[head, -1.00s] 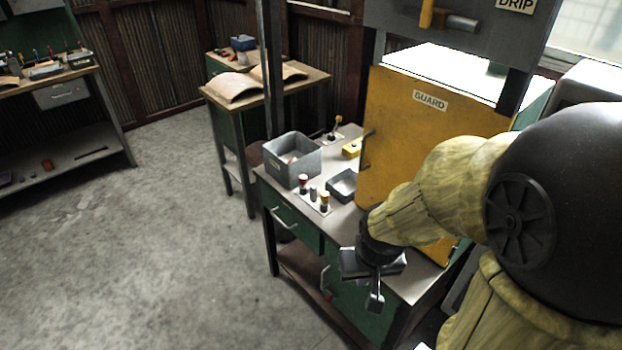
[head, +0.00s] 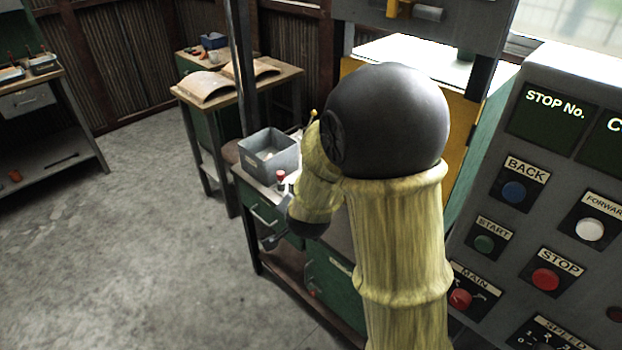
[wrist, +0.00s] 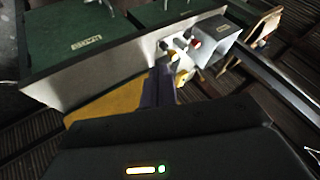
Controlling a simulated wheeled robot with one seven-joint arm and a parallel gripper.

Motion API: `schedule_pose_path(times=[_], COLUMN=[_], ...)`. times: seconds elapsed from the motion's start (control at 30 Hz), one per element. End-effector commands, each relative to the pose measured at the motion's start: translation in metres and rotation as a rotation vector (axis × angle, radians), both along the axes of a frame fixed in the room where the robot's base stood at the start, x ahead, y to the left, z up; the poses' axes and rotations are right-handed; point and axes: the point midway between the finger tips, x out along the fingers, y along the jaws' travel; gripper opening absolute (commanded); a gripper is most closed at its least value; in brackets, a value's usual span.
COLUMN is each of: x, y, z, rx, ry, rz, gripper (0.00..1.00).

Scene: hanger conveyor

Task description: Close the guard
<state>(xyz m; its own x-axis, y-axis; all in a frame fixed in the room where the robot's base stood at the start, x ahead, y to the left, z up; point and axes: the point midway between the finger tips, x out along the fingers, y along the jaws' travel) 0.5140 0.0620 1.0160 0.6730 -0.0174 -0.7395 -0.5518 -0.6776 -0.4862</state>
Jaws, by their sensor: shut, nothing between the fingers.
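The yellow guard (head: 457,140) is mostly hidden behind my arm in the head view. Only a strip at its right and a top left corner show, and its label is covered. In the wrist view a flat yellow surface (wrist: 108,100), which looks like the guard, lies left of my fingers. My gripper (wrist: 160,82) is shut and empty, with its dark fingers pointing toward the bench top. I cannot tell whether it touches the yellow surface. In the head view my gripper is largely hidden beyond my arm, near the bench's front edge.
Green drawers (head: 270,218) are below. A control panel (head: 550,200) with several buttons stands close at the right of my arm. The floor at left is clear.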

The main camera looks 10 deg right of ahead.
Motion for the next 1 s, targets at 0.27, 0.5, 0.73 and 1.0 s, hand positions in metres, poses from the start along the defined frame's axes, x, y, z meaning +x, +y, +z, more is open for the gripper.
schedule_pose_path(times=[0.27, 0.5, 0.73, 1.0], x=[0.063, 0.068, 0.053, 0.051], y=[0.016, 0.019, 0.023, 0.023], z=[-0.018, -0.026, -0.023, -0.022], rx=[0.218, 0.354, 0.412, 0.416], ry=[-0.365, -0.758, -1.006, -1.026], rz=[-0.485, -0.796, -0.898, -0.905], gripper=[0.00, 0.00, 0.00, 0.00])
